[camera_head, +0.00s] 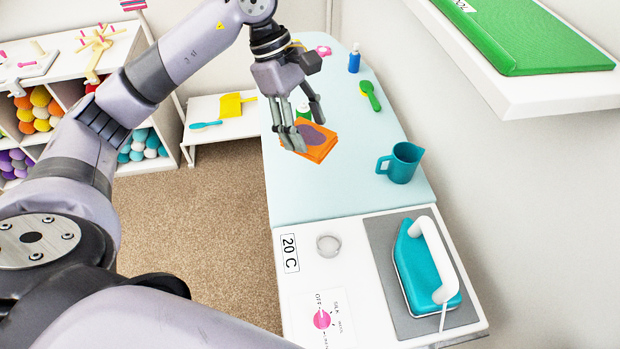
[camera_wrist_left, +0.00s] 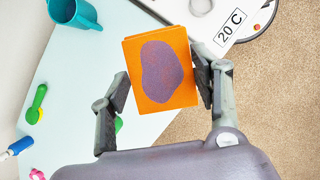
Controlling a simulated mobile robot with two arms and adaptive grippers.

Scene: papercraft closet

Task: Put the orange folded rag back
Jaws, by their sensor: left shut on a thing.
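The orange folded rag (camera_head: 322,150) has a purple patch on its top. My left gripper (camera_head: 305,130) is shut on it, over the pale blue ironing surface (camera_head: 300,194). In the left wrist view the rag (camera_wrist_left: 160,97) sits between the two fingers of the left gripper (camera_wrist_left: 158,92). I cannot tell whether the rag touches the surface or hangs just above it. My right gripper is not in view.
A teal iron (camera_head: 422,268) rests on a grey pad in front. A white wall shelf (camera_head: 535,100) with a green folded item (camera_head: 530,45) overhangs at right.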

